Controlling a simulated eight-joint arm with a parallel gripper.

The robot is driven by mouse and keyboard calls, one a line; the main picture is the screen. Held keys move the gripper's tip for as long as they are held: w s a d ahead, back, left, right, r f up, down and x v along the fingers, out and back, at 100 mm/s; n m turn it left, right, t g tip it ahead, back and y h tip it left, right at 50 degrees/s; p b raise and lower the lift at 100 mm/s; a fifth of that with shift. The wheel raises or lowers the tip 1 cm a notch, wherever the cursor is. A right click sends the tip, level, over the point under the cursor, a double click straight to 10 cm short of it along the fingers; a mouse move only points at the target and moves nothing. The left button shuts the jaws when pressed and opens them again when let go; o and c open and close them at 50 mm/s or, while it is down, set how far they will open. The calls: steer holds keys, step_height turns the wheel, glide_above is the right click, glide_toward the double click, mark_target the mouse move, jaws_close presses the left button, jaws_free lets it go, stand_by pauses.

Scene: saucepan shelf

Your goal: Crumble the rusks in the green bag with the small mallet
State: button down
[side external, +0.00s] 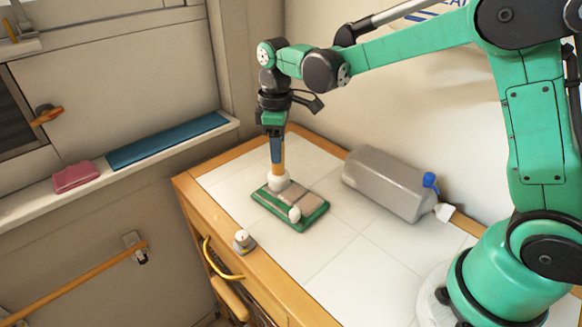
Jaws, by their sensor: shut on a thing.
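The small mallet (278,166) hangs upright below my gripper, with a blue and wooden handle and a whitish head at the bottom. My gripper (274,133) is shut on the top of its handle. The green bag (313,217) lies flat on the white tiled top, with a tan-grey middle (295,199). The mallet head is at the bag's far left part; I cannot tell whether it touches. A small whitish round thing (294,214) is at the bag's near side. Single rusks cannot be made out.
A grey canister (385,183) with a blue cap lies right of the bag. A small white knob-like thing (243,240) is at the wooden front edge. A ledge (140,165) at left holds a pink block (76,177) and a blue strip (165,141). Tiles before the canister are clear.

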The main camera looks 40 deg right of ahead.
steer(key=shift+r, duration=3)
steer(key=shift+s, duration=0.1)
steer(key=s+f, duration=0.3)
steer(key=f, duration=0.2)
steer(key=shift+s+d, duration=0.15)
steer(key=shift+s, duration=0.25)
steer(key=shift+f, duration=0.55)
steer(key=shift+r, duration=0.15)
